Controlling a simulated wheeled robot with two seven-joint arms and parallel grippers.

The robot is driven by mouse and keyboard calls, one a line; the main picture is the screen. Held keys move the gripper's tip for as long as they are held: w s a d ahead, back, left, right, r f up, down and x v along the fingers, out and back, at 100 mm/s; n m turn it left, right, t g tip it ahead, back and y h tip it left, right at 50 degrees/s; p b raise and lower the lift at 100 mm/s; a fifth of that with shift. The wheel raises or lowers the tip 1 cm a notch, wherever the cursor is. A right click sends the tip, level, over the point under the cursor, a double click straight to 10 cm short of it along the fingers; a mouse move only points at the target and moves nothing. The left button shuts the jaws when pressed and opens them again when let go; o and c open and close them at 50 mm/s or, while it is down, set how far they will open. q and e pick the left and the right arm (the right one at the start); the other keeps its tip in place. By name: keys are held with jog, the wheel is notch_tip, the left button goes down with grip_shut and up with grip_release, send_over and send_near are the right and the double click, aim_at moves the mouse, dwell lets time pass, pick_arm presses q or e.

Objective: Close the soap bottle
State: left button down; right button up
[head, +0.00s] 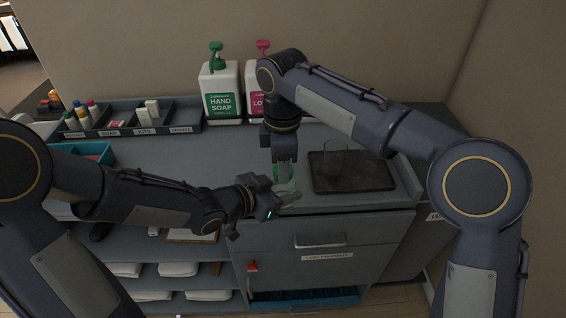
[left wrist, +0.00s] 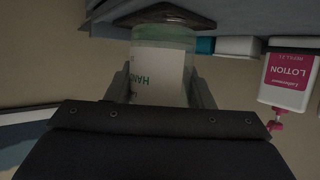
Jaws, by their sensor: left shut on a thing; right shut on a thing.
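The small soap bottle (head: 285,187) is pale green and clear, with a white label reading HAND in the left wrist view (left wrist: 158,72). My left gripper (head: 279,202) is shut around its body from the left, in front of the counter's edge. In the left wrist view the left gripper's fingers (left wrist: 160,92) lie on both sides of the bottle. My right gripper (head: 285,158) points straight down directly above the bottle and is shut at its top. The cap or pump piece in it is too small and covered to make out.
Large hand soap (head: 222,92) and lotion (head: 256,92) pump bottles stand at the back wall. A dark tray (head: 376,178) with a clear glass (head: 335,160) lies to the right. A divided organizer (head: 130,130) and teal bin (head: 98,152) are at left. Drawers and shelves lie below.

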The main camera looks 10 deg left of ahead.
jog(key=o, duration=1.2)
jog(key=shift+c, duration=0.2)
notch_tip(320, 180, up, 12)
jog(key=shift+d, duration=0.1)
